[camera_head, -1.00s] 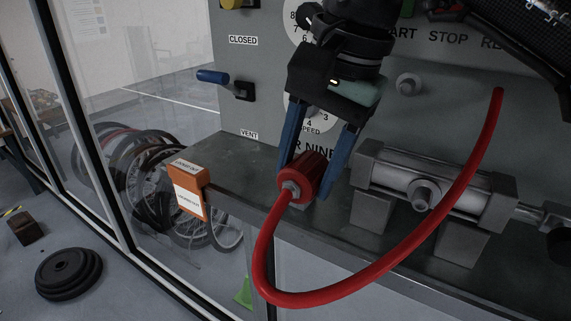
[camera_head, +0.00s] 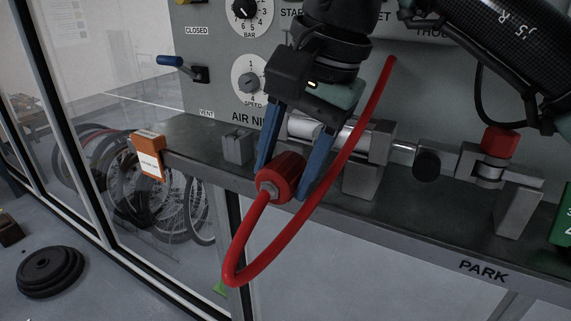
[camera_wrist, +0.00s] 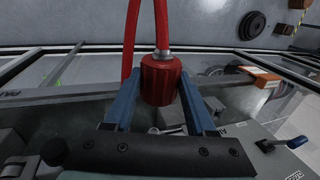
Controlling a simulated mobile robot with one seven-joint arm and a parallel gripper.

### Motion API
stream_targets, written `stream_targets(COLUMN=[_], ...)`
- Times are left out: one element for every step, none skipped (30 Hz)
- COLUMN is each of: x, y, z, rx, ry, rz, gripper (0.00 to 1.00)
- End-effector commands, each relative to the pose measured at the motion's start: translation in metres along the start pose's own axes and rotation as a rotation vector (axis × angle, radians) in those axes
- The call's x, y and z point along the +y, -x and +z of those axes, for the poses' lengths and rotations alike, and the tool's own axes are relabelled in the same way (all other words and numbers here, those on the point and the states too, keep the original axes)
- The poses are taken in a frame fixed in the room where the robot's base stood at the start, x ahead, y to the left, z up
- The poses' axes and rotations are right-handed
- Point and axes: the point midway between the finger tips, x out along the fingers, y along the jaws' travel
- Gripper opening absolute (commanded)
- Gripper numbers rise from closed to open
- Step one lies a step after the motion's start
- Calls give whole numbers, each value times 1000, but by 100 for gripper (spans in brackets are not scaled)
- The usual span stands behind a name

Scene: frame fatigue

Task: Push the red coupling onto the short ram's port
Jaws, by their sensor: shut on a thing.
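My gripper (camera_head: 283,184) has its two blue fingers shut on the red coupling (camera_head: 276,172), a ribbed cap with a metal nut on a red hose (camera_head: 262,243). The coupling is in front of the bench edge, apart from the ram. In the wrist view the coupling (camera_wrist: 160,80) sits between the fingertips, with the hose leading up. The silver ram (camera_head: 379,142), which looks like the short ram, is mounted on the bench behind my gripper. Its left part is covered by my fingers and the hose. Its port, seen earlier, is hidden now.
A small grey block (camera_head: 237,147) stands on the bench (camera_head: 420,205) left of my gripper. An orange labelled block (camera_head: 149,155) is at the bench's left end. A red-capped fitting (camera_head: 500,143) is further right. A grey control panel (camera_head: 215,100) rises behind.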

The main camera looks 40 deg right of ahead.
Motion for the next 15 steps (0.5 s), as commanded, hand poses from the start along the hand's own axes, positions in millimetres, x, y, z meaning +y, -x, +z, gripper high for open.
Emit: stream_targets(x=[0, 0, -1, -1, -1, -1, -2, -2, -2, -2, -2, -2, -1, -2, -2], y=[1, 1, 1, 2, 2, 2, 3, 3, 3, 3, 3, 3, 3, 4, 4], z=[0, -1, -2, -4, -5, -8, -11, -13, -17, -20, -23, -27, -30, -33, -36], rx=[0, 0, 0, -1, -1, -2, -1, -1, -1, -1, -1, -1, -1, -1, -1], ry=[0, 0, 0, 0, -1, -2, -3, -2, -2, -3, -3, -2, -3, -3, -2], rz=[0, 0, 0, -1, -1, -1, -1, -1, -1, -1, -1, -1, -1, -1, -1], gripper=[16, 16, 16, 16, 16, 16, 16, 16, 16, 16, 16, 16, 16, 16, 16])
